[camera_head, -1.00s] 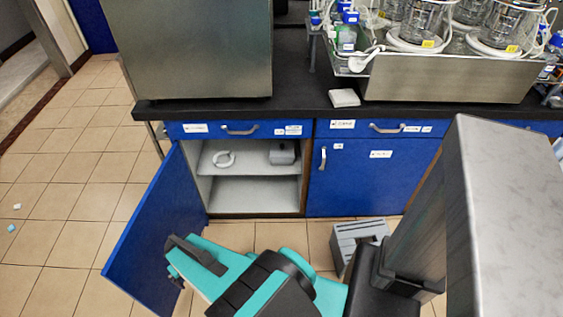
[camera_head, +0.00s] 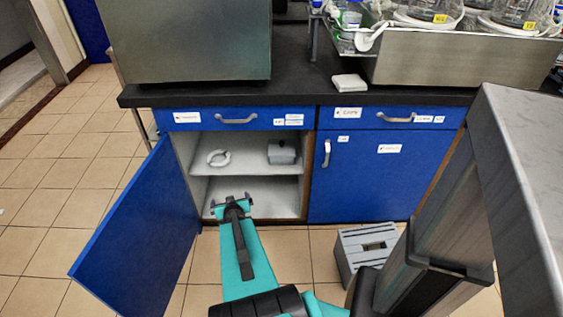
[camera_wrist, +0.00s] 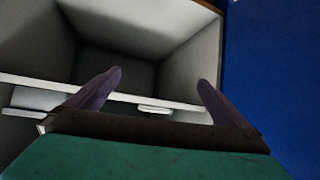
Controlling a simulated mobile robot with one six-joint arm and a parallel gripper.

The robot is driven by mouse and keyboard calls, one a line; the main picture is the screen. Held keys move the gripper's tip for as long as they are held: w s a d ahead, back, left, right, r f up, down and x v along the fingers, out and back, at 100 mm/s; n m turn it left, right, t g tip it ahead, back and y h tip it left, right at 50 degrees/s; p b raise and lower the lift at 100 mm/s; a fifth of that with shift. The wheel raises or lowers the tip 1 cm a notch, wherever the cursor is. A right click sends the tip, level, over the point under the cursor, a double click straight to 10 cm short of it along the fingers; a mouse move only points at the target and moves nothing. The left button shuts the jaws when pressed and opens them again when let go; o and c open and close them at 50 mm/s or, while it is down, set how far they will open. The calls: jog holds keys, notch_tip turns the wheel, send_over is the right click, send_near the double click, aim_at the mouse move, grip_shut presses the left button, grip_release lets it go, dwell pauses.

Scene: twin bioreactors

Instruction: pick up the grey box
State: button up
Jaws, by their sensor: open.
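A small grey box (camera_head: 282,152) sits on the upper shelf of the open cabinet, at the right side. A larger grey box (camera_head: 367,250) with a slot in its top stands on the floor in front of the closed blue door. I cannot tell which one the task means. My gripper (camera_head: 231,200) is open and empty in front of the cabinet's lower compartment, below and left of the small box, apart from both boxes. In the wrist view my gripper (camera_wrist: 159,78) has its fingers spread before the cabinet interior. Neither box is clearly recognisable there.
A white ring (camera_head: 218,158) lies on the upper shelf (camera_head: 243,166), left of the small box. The blue cabinet door (camera_head: 142,235) stands open at the left. The lower compartment looks empty. The black counter (camera_head: 300,92) overhangs above. The tiled floor at the left is mostly clear.

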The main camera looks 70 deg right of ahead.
jog(key=s+d+r+m+h+b, duration=0.25)
jog(key=s+d+h+b, duration=0.2)
jog(key=s+d, duration=0.45)
jog(key=h+b, duration=0.3)
jog(key=b, duration=0.1)
send_near(283, 158)
jog(key=d, duration=0.1)
jog(key=shift+w+r+m, duration=0.15)
jog(key=shift+w+m, duration=0.2)
jog(key=shift+m, duration=0.1)
jog(key=shift+w+d+b, duration=0.1)
jog(key=shift+d+b, duration=0.05)
jog(key=shift+b, duration=0.35)
jog(key=shift+w+d+f+b, duration=0.1)
jog(key=shift+d+f+b, duration=0.15)
jog(key=shift+b, duration=0.35)
jog(key=b+x, duration=0.2)
jog(key=b, duration=0.2)
jog(key=shift+d, duration=0.1)
jog(key=b+x, duration=0.2)
jog(key=b, duration=0.1)
jog(key=shift+w+d, duration=0.1)
jog(key=shift+d, duration=0.1)
jog(key=shift+r+b+x, duration=0.1)
jog(key=shift+b+x, duration=0.1)
jog(key=shift+x, duration=0.6)
jog(key=shift+r+b+x, duration=0.15)
jog(key=shift+b+x, duration=0.05)
jog(key=shift+x, duration=0.55)
jog(key=shift+d, duration=0.1)
